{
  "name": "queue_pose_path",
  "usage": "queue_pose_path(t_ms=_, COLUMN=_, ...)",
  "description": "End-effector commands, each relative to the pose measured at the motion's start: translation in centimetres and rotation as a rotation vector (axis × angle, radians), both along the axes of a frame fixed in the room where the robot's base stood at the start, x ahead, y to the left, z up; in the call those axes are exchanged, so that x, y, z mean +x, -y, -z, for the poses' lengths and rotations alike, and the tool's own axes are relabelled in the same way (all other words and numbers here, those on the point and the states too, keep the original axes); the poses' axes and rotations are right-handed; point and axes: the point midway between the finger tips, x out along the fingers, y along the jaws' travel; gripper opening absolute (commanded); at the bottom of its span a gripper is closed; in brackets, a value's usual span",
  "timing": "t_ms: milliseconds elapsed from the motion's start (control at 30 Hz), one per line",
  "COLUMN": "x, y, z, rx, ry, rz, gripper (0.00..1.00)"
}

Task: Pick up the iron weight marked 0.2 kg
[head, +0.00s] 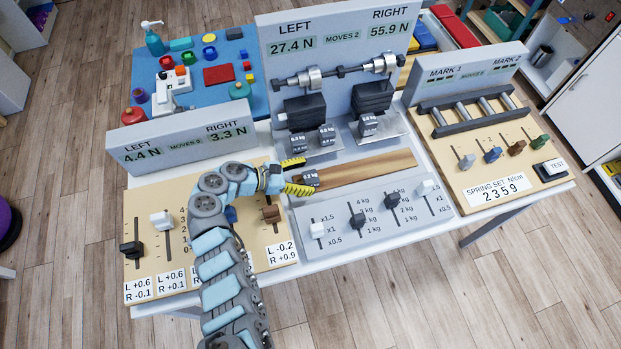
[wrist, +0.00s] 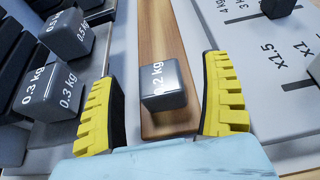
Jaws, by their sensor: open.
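The dark grey iron weight marked 0.2 kg (wrist: 165,86) sits on the near end of a long wooden strip in the wrist view. In the head view the weight (head: 311,178) shows at the strip's left end, partly beside the fingers. My gripper (wrist: 165,105) has its two yellow ridged fingers apart, one on each side of the weight. A gap shows between each finger and the weight. In the head view my gripper (head: 296,176) is over the left end of the wooden strip (head: 370,166).
A slider panel (head: 378,215) lies on the other side. The strip's right part is bare.

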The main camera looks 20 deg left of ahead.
Motion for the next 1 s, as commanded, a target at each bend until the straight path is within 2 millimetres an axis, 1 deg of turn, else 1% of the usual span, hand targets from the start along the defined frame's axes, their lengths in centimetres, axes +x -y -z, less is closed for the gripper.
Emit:
queue_pose_path(t_ms=133, x=1.4, y=1.3, z=1.1, rx=-0.001, ry=-0.002, rz=0.002, gripper=0.80)
queue_pose_path(t_ms=300, x=2.4, y=2.5, z=1.8, rx=-0.003, ry=-0.002, rz=0.000, gripper=0.80)
queue_pose_path(t_ms=533, x=2.5, y=2.6, z=1.7, rx=-0.001, ry=-0.001, rz=-0.001, gripper=0.79)
queue_pose_path(t_ms=567, x=2.5, y=2.6, z=1.7, rx=-0.001, ry=-0.001, rz=-0.001, gripper=0.71)
queue_pose_path(t_ms=600, x=2.5, y=2.6, z=1.7, rx=-0.001, ry=-0.001, rz=-0.001, gripper=0.59)
queue_pose_path(t_ms=667, x=2.5, y=2.6, z=1.7, rx=-0.001, ry=-0.001, rz=-0.001, gripper=0.42)
queue_pose_path(t_ms=700, x=2.5, y=2.6, z=1.7, rx=-0.001, ry=-0.001, rz=-0.001, gripper=0.31)
queue_pose_path(t_ms=767, x=2.5, y=2.6, z=1.7, rx=-0.001, ry=-0.001, rz=-0.001, gripper=0.13)
queue_pose_path(t_ms=800, x=2.5, y=2.6, z=1.7, rx=-0.001, ry=-0.001, rz=-0.001, gripper=0.07)
queue_pose_path(t_ms=1000, x=2.5, y=2.6, z=1.7, rx=-0.001, ry=0.000, rz=0.000, gripper=0.07)
